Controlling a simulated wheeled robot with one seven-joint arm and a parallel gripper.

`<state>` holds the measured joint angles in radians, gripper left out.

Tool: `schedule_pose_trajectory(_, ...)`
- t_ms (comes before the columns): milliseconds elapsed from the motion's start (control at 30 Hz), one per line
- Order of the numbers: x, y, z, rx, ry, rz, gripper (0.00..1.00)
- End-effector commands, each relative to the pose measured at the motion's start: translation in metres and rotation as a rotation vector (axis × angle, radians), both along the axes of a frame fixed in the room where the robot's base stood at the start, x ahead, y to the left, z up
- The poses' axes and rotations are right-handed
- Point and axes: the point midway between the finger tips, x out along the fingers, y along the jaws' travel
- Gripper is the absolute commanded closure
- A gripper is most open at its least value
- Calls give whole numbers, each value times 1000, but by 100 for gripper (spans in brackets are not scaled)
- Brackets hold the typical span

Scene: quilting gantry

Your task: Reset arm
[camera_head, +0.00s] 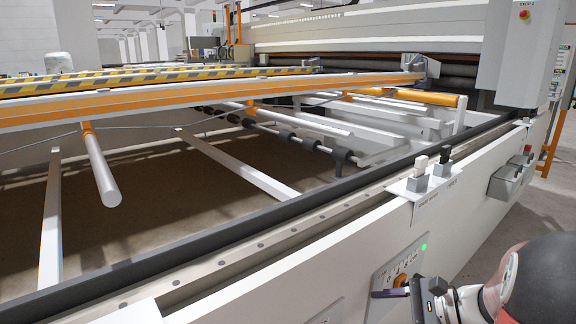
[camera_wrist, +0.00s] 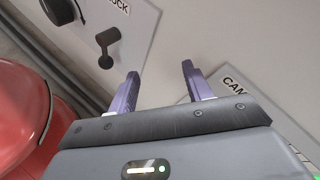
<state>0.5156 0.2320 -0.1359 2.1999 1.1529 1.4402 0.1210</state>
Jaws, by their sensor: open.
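My gripper (camera_wrist: 158,88) is open and empty in the wrist view, its two purple fingers apart. They point at the white side panel of the machine, and I cannot tell how close they are. In the head view my gripper (camera_head: 390,293) is at the lower right, in front of a control plate (camera_head: 398,266) with a lit green light (camera_head: 424,246). My arm covers part of that plate. In the wrist view a plate with a black lever (camera_wrist: 106,48) and lettering ending in "CK" lies at the upper left.
The white gantry side wall (camera_head: 460,232) runs along my front. Two small toggle levers (camera_head: 432,172) stand on its top ledge. A grey box with a red button (camera_head: 512,172) sits farther right. A red rounded object (camera_wrist: 20,110) is at the wrist view's left. Floor shows at right.

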Motion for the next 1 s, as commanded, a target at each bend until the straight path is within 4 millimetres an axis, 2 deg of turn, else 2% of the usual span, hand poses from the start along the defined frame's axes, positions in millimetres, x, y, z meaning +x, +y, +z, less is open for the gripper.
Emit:
schedule_pose_trajectory(33,-17,23,10,-102,-30,97,50)
schedule_pose_trajectory(100,-41,43,15,-246,-65,217,50)
schedule_pose_trajectory(200,-74,63,20,-461,-139,382,50)
schedule_pose_trajectory(333,-112,72,25,-747,-266,574,50)
schedule_pose_trajectory(500,-144,66,38,-1117,-476,776,50)
schedule_pose_trajectory(600,-154,60,48,-1292,-590,852,50)
schedule_pose_trajectory(733,-160,54,58,-1443,-691,907,50)
schedule_pose_trajectory(1000,-161,51,63,-1511,-734,930,50)
